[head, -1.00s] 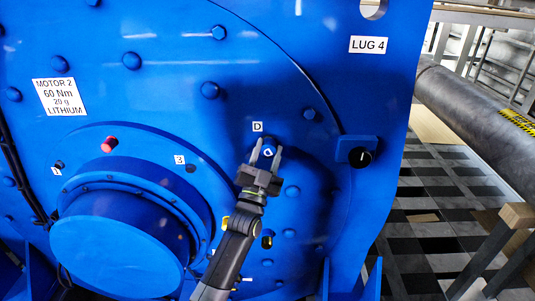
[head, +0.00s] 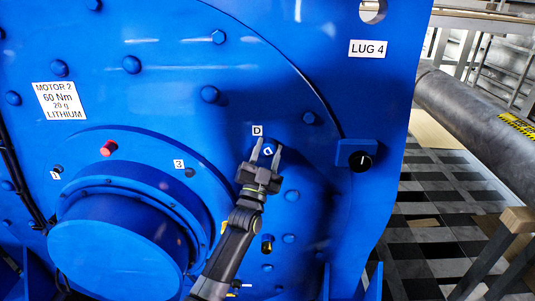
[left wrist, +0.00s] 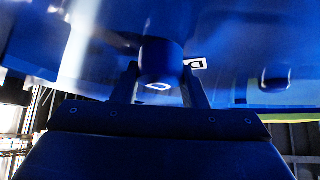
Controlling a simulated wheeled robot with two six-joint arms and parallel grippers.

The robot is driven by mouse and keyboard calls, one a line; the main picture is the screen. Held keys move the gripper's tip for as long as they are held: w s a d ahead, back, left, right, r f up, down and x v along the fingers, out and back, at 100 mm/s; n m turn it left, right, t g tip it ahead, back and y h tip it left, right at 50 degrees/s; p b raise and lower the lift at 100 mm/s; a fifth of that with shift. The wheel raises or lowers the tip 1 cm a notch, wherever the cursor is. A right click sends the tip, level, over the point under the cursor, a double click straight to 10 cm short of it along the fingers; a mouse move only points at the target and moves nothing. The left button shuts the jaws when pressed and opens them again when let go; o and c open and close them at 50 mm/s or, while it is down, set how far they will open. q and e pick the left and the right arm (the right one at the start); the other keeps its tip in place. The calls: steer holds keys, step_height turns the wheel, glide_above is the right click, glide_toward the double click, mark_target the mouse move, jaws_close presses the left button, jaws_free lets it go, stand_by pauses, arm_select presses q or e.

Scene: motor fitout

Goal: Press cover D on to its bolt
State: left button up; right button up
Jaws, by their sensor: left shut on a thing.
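Cover D is a blue cap (head: 268,151) with a white mark on its end, just below and right of the small "D" label (head: 257,130) on the blue motor face. My left gripper (head: 265,155) comes up from below with its two fingers on either side of the cap, shut on it. In the left wrist view the cap (left wrist: 160,62) sits between the fingertips, against or very near the blue face. The bolt is hidden behind the cap, so I cannot tell how far the cap is on it. My right gripper is not in view.
A brass fitting (head: 267,244) is near my left arm.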

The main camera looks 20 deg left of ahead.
arm_select(q)
steer(key=o, duration=1)
steer(key=shift+w, duration=0.1)
steer(key=shift+o, duration=0.2)
steer(key=shift+f, duration=0.1)
steer(key=b+v, duration=0.7)
steer(key=v, duration=1)
steer(key=shift+s, duration=0.2)
steer(key=shift+f, duration=0.1)
